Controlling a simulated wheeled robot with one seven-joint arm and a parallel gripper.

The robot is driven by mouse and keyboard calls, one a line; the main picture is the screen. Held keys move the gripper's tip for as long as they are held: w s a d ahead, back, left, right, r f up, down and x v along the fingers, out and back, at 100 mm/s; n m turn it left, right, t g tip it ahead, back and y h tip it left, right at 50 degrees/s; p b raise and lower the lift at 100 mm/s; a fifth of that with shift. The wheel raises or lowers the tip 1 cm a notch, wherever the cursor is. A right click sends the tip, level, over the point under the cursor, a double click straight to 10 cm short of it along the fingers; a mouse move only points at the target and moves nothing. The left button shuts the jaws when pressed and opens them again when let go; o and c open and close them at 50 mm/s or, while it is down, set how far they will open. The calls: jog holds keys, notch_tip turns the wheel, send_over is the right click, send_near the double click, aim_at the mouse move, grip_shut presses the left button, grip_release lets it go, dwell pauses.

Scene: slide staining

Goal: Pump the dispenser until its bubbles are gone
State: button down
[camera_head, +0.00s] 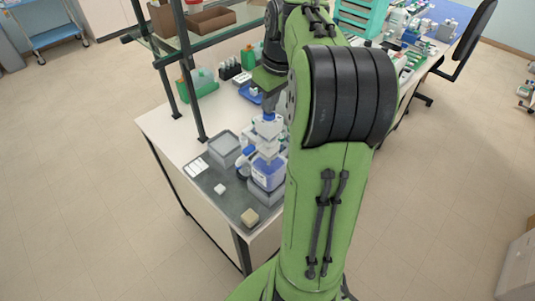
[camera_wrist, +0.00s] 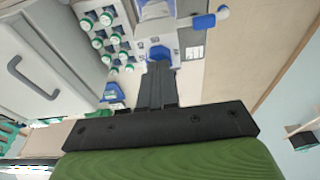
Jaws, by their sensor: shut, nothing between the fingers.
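The dispenser (camera_head: 267,130) is white with a blue top and stands upright on a bottle of blue-violet liquid (camera_head: 268,172) at the bench's front end. My gripper (camera_head: 268,106) points down just above the dispenser's blue top, partly hidden by my arm. In the wrist view my gripper (camera_wrist: 158,66) is shut and empty, its fingertips at a blue part of the dispenser (camera_wrist: 158,53). I cannot tell whether they touch it. A blue-tipped side arm (camera_wrist: 203,21) sticks out to the right there. Bubbles are too small to make out.
A grey container (camera_head: 224,147) stands left of the bottle on a dark mat (camera_head: 222,200). A small beige block (camera_head: 250,217) and white slides (camera_head: 195,167) lie there. A metal shelf frame (camera_head: 192,90) rises at the left. Green-capped vials (camera_wrist: 105,40) show in the wrist view.

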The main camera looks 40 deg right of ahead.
jog(key=shift+w+p+v, duration=0.25)
jog(key=shift+p+v, duration=0.95)
jog(key=shift+w+p+v, duration=0.25)
jog(key=shift+p+v, duration=0.95)
jog(key=shift+v, duration=0.05)
jog(key=shift+f, duration=0.1)
jog(key=shift+s+b+x, duration=0.25)
jog(key=shift+b+x, duration=0.75)
jog(key=shift+x, duration=0.15)
jog(key=shift+s+b+x, duration=0.25)
jog(key=shift+b+x, duration=0.75)
jog(key=shift+x, duration=0.15)
jog(key=shift+f, duration=0.15)
jog(key=p+v, duration=0.2)
jog(key=w+p+v, duration=0.1)
jog(key=p+v, duration=0.2)
